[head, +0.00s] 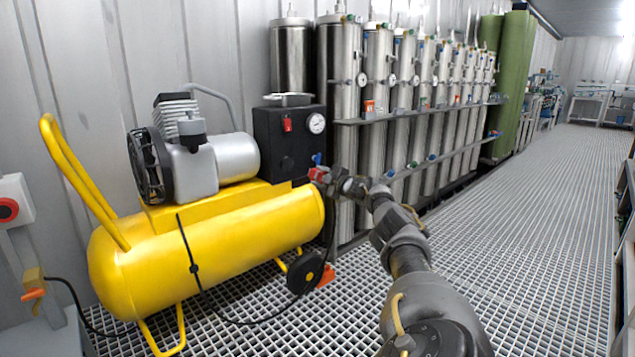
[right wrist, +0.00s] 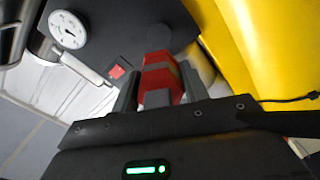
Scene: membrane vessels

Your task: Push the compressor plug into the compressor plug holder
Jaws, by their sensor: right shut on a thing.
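My right gripper (head: 322,175) is at the right end of the yellow compressor (head: 215,240), just below its black panel (head: 283,150). In the right wrist view the gripper (right wrist: 160,92) is shut on a red piece with a grey band (right wrist: 158,75), which looks like the compressor plug. Its far end points toward the dark panel; I cannot tell whether it touches anything. The plug holder cannot be made out for certain; the fingers and the red piece hide what lies behind them. My left gripper is not in view.
A pressure gauge (right wrist: 67,30) is close by on the panel side. Steel cylinders (head: 375,100) stand in a row behind the gripper. A black cable (head: 240,322) loops on the grated floor. A box with an orange part (head: 34,290) is at far left. Open floor lies to the right.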

